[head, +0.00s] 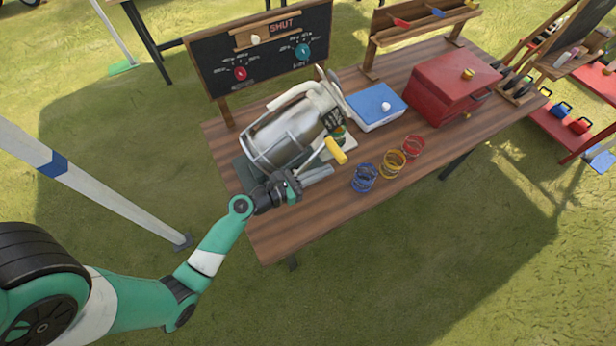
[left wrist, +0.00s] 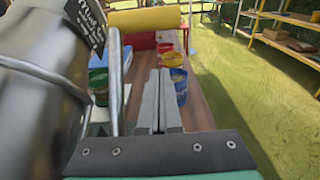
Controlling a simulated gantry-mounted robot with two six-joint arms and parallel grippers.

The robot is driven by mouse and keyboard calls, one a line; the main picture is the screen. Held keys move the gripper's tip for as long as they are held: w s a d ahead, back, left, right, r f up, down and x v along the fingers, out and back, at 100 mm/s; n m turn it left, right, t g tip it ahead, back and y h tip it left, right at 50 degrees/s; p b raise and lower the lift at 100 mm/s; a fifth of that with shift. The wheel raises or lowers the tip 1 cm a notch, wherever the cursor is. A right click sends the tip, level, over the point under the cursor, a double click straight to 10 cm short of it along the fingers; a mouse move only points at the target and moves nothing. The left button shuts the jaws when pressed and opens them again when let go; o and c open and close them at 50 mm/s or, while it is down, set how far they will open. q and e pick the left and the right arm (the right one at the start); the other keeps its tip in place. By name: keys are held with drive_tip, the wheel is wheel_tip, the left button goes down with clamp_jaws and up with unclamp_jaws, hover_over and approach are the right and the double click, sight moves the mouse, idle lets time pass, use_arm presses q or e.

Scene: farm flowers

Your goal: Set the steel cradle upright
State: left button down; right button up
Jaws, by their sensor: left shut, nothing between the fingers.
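The steel cradle (head: 284,136) is a shiny metal drum in a tubular frame at the table's left end. Its drum lies slanted, not upright, with one end toward the upper right. A bar with a yellow grip (head: 335,150) sticks out toward the front right. In the left wrist view the drum (left wrist: 35,100) fills the left side, and the yellow grip (left wrist: 143,18) crosses the top. My left gripper (head: 329,171) is shut and empty in front of the cradle, just below the yellow grip. Its closed fingers (left wrist: 158,98) lie right of the steel bar (left wrist: 115,85). My right gripper is out of view.
A blue-lidded box (head: 375,105) and a red chest (head: 450,85) are behind. A chalkboard (head: 262,58) reading "SHUT" stands behind the cradle. The table's front edge is clear.

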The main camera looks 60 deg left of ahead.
use_arm(q)
drive_tip(key=r, duration=0.1)
drive_tip(key=w+r+p, duration=0.1)
drive_tip(key=w+r, duration=0.1)
drive_tip(key=shift+r+p, duration=0.3)
drive_tip(key=shift+r, duration=0.05)
